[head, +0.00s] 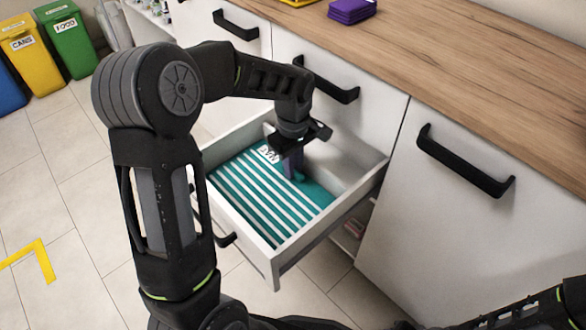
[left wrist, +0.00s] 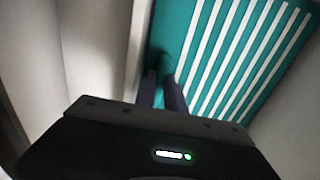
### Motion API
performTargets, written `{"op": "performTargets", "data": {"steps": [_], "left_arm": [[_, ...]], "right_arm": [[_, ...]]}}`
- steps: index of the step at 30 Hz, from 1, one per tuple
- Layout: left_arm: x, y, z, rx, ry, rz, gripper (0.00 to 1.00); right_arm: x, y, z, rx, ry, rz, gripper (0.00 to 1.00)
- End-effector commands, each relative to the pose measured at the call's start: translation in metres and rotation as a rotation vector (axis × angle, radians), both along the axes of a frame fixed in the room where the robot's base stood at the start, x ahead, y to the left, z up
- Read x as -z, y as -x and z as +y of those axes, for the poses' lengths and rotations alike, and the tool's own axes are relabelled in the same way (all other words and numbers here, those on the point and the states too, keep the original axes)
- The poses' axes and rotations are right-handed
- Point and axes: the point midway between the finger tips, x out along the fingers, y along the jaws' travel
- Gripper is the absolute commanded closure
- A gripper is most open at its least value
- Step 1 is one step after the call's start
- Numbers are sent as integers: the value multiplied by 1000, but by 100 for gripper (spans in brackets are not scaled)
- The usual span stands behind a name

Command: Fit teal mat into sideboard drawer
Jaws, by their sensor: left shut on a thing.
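The teal mat (head: 262,192) with white stripes lies inside the open sideboard drawer (head: 272,254), covering most of the drawer floor in the head view. The mat also shows in the left wrist view (left wrist: 232,50), with a drawer wall to its left. My left gripper (head: 294,172) points down into the drawer and is shut on the mat near its back edge. In the left wrist view the gripper's fingers (left wrist: 163,92) meet the mat at its near left corner. Part of the mat is hidden behind my left arm and gripper. My right gripper is not in view.
The oak worktop (head: 440,75) runs above the white cabinet fronts, with a stack of purple cloths (head: 351,10) on it. A black handle (head: 464,162) juts from the door right of the drawer. Yellow (head: 31,52) and green (head: 66,38) bins stand far left. Tiled floor is open at left.

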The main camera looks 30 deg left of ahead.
Motion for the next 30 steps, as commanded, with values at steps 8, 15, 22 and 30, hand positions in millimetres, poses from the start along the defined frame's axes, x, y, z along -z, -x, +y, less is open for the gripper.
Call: {"op": "performTargets", "data": {"steps": [8, 15, 22, 30], "left_arm": [[2, -1, 0, 0, 0, -2, 100], [5, 0, 0, 0, -1, -1, 79], [5, 0, 0, 0, -1, -1, 77], [-11, -1, 0, 0, 0, -2, 77]], "right_arm": [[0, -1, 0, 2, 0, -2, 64], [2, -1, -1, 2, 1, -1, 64], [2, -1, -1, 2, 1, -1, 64], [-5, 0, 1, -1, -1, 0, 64]]}}
